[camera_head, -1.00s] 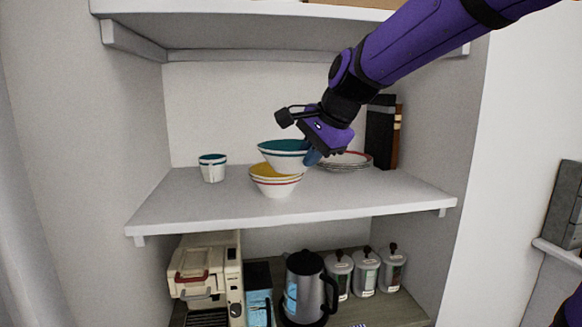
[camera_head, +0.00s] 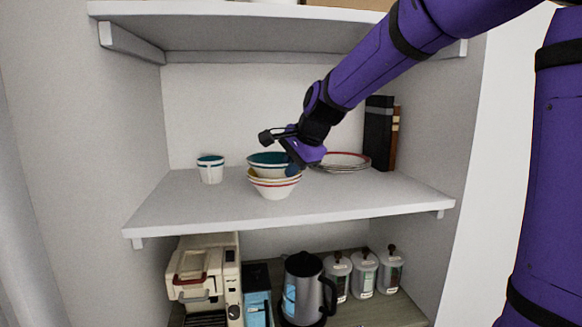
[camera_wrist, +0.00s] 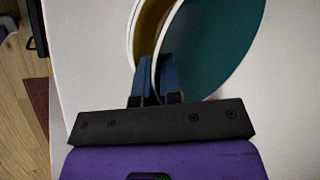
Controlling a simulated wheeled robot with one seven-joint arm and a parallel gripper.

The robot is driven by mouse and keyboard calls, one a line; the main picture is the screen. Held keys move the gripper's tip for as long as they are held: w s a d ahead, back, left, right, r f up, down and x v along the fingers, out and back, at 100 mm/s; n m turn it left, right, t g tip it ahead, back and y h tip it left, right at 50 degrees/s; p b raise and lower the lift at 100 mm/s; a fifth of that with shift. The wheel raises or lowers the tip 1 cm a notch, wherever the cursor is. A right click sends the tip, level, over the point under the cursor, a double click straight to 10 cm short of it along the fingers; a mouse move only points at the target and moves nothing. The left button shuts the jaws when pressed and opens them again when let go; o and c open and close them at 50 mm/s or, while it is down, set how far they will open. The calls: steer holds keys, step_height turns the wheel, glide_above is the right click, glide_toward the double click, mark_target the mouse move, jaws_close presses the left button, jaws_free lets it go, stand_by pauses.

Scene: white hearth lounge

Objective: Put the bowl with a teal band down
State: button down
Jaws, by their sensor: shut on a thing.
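The bowl with a teal band (camera_head: 267,159) has a white outside and a teal inside. It sits in or just over a yellow-lined bowl (camera_head: 274,190) on the middle shelf; I cannot tell if the two touch. My gripper (camera_head: 292,170) comes from the upper right and is shut on the right side of the teal bowl's rim. In the wrist view, the blue fingers (camera_wrist: 155,80) pinch the rim of the teal bowl (camera_wrist: 215,45), and the yellow-lined bowl (camera_wrist: 150,28) shows just beside it.
On the middle shelf (camera_head: 350,205), a teal-banded cup (camera_head: 210,169) stands at left, stacked plates (camera_head: 341,161) at back right, and dark books (camera_head: 379,133) beyond them. The upper shelf (camera_head: 250,32) hangs above. The shelf front is clear. Below are a kettle (camera_head: 304,285) and canisters (camera_head: 364,273).

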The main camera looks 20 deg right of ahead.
steer(key=shift+f, duration=0.55)
steer(key=c, duration=1.3)
jaws_free()
steer(key=shift+r, duration=0.15)
steer(key=v, duration=1.3)
steer(key=s+f+n+h, duration=0.1)
steer(key=s+f+n, duration=0.2)
steer(key=s, duration=0.5)
steer(key=s+f+n, duration=0.4)
steer(key=s+n, duration=0.2)
steer(key=s, duration=0.2)
steer(key=s+d+f+n+h, duration=0.1)
steer(key=s+f+n, duration=0.3)
steer(key=s, duration=0.5)
steer(key=shift+s+f+n+g+h, duration=0.1)
steer(key=shift+f+n+g+h, duration=0.2)
steer(key=shift+n+g, duration=0.15)
